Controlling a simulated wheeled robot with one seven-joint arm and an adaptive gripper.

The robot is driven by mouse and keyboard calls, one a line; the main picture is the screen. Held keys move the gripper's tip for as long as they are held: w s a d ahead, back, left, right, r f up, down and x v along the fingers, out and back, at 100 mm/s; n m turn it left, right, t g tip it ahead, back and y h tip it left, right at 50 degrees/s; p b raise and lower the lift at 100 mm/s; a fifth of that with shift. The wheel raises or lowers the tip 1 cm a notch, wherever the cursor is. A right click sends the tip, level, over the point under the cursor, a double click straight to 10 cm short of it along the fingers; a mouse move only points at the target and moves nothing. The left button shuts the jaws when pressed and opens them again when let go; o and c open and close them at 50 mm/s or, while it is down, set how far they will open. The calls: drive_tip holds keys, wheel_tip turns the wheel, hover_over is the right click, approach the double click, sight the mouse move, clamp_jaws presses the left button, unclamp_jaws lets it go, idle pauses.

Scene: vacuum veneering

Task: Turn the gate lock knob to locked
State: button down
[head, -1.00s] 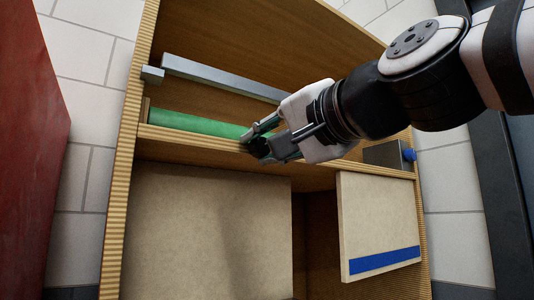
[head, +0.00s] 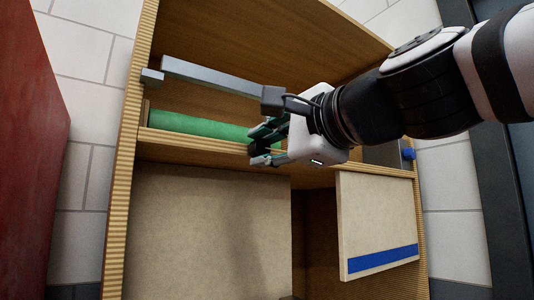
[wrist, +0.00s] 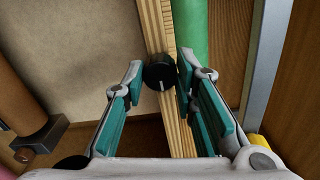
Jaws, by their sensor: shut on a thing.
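The gate lock knob (wrist: 160,72) is a small round black knob on the edge of a wooden shelf board. A pale pointer line on it points toward the bottom of the wrist view. My gripper (wrist: 161,66) has its teal-padded fingers on either side of the knob, shut on it. In the head view my gripper (head: 263,147) is at the front edge of the shelf, beside the right end of the green roll, and its fingers mostly hide the knob.
The green roll (head: 195,125) lies on the shelf under a grey metal bar (head: 210,76). Below are a beige panel (head: 205,230) and a smaller panel with a blue stripe (head: 378,225). A red surface (head: 35,150) stands at the left.

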idle(0.3)
drive_tip(key=c, duration=1.3)
unclamp_jaws()
drive_tip(key=v, duration=1.2)
drive_tip(key=shift+w, duration=0.1)
